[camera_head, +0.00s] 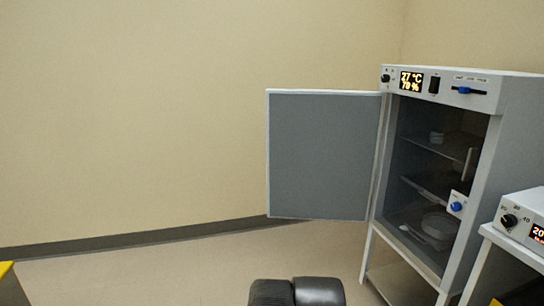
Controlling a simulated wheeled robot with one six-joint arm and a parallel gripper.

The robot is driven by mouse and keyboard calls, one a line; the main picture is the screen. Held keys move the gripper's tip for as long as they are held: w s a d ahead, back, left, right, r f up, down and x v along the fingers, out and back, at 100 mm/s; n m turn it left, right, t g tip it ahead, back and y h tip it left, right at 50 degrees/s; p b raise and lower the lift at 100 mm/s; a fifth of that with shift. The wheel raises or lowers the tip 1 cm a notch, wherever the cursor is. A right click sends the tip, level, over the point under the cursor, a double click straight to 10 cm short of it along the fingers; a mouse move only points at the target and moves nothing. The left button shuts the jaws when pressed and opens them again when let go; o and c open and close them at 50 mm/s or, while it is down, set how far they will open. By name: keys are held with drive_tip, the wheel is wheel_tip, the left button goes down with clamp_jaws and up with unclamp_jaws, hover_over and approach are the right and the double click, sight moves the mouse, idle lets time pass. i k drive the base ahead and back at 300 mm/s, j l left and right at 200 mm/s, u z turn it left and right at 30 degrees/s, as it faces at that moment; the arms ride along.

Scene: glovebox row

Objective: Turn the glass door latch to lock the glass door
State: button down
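The glass door (425,125) is a dark tinted pane in the front of a light grey cabinet on the right, with a pale upright handle (468,164) near its right edge. It looks closed, though I cannot tell if a small gap is there. The glass door latch (456,206) is a blue knob on a small white plate at the lower right edge of the opening. Its turn position is too small to read. Dark rounded parts of my arm show at the bottom centre, well apart from the latch. My gripper is not in view.
The cabinet's grey outer door (323,155) is swung wide open to the left. The cabinet's top panel has a display (411,81) and a blue slider (464,90). Another device (522,217) stands close at lower right. The floor (180,275) at left centre is clear.

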sight(457, 206)
drive_tip(key=z, duration=1.4)
drive_tip(key=i+l, duration=0.15)
drive_tip(key=i, duration=0.4)
drive_tip(key=i+l+u, duration=0.1)
drive_tip(key=i, duration=0.5)
